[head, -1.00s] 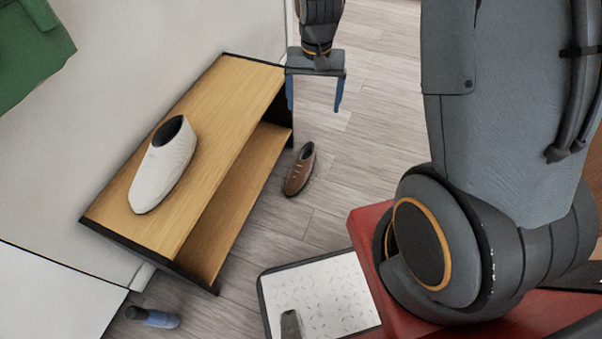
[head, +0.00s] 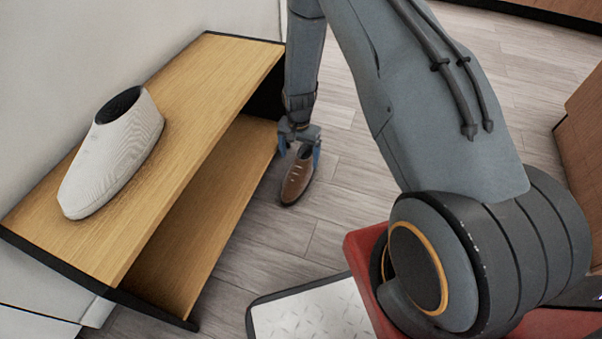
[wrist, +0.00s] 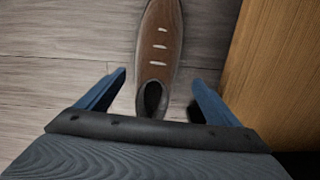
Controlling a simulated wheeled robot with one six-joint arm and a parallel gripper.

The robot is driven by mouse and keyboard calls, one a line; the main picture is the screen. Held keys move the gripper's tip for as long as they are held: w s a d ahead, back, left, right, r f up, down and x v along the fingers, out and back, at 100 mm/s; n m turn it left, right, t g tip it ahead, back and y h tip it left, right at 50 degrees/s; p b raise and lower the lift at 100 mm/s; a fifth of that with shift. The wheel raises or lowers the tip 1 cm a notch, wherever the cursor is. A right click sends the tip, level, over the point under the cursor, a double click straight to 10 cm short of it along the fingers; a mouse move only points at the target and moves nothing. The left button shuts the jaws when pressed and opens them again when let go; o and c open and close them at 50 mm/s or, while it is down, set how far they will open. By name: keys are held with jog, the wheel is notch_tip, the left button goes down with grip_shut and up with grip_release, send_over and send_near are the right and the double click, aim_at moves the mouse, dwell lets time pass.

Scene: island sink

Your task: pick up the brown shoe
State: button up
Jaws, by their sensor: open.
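The brown shoe (head: 297,180) stands upright on the wood floor, just right of the low wooden bench. In the wrist view the shoe (wrist: 160,50) points up the picture, with its dark opening nearest me. My gripper (head: 299,150) is over the shoe's opening end and hides part of it in the head view. Its blue fingers are open and empty; in the wrist view my gripper (wrist: 157,82) has one finger on each side of the shoe's heel part, with gaps to both. I cannot tell the exact height of the fingertips above the floor.
The bench (head: 190,95) with a lower shelf (head: 225,190) stands close left of the shoe; its edge fills the right of the wrist view (wrist: 275,75). A white shoe (head: 112,150) sits on its top. Open floor (head: 350,210) lies to the right.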

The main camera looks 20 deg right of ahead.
aim_at(301, 168)
jog(key=shift+s+d+f+b, duration=0.1)
jog(key=shift+d+f+b, duration=0.1)
jog(key=shift+f+b, duration=1.4)
jog(key=shift+d+f+b, duration=0.2)
jog(key=shift+f+b, duration=0.45)
jog(key=shift+f, duration=1.7)
jog(key=shift+r, duration=0.1)
jog(key=c, duration=1.4)
